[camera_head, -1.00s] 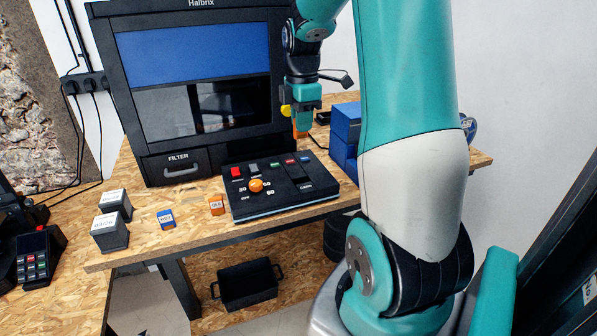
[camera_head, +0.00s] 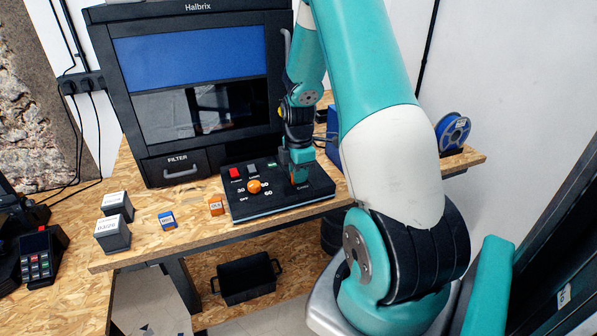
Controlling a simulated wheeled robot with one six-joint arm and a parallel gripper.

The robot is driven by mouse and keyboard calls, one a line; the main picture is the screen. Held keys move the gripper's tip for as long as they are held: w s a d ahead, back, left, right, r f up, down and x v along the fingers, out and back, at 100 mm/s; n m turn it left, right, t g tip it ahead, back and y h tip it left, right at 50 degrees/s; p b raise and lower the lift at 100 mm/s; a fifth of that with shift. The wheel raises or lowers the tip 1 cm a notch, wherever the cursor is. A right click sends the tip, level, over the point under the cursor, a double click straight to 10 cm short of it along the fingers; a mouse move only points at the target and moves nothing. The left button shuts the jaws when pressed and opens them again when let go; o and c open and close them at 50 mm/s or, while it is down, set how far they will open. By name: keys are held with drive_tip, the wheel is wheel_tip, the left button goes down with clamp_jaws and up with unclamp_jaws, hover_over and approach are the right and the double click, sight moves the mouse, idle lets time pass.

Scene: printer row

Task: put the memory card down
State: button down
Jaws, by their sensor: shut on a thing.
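My gripper (camera_head: 299,172) points down over the right part of the black control panel (camera_head: 245,208) on the workbench. It is shut on a small orange piece, taken as the memory card (camera_head: 299,179), which shows only partly below the jaws. The card's lower end is low at the panel top, near a white label; I cannot tell whether it touches the panel or sits in a slot. An orange block with a white label (camera_head: 216,206) and a blue one (camera_head: 167,220) stand on the bench left of the panel.
The panel has a red button (camera_head: 235,173) and an orange knob (camera_head: 254,187). The Halbrix printer (camera_head: 190,90) stands behind it. Two grey blocks (camera_head: 113,235) are at the left. A blue spool (camera_head: 453,131) is at the right. A black crate (camera_head: 248,278) is below the bench.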

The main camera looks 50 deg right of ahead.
drive_tip(key=shift+f, duration=0.2)
drive_tip(key=c, duration=1.1)
unclamp_jaws()
drive_tip(key=shift+c, duration=0.2)
drive_tip(key=shift+r, duration=0.15)
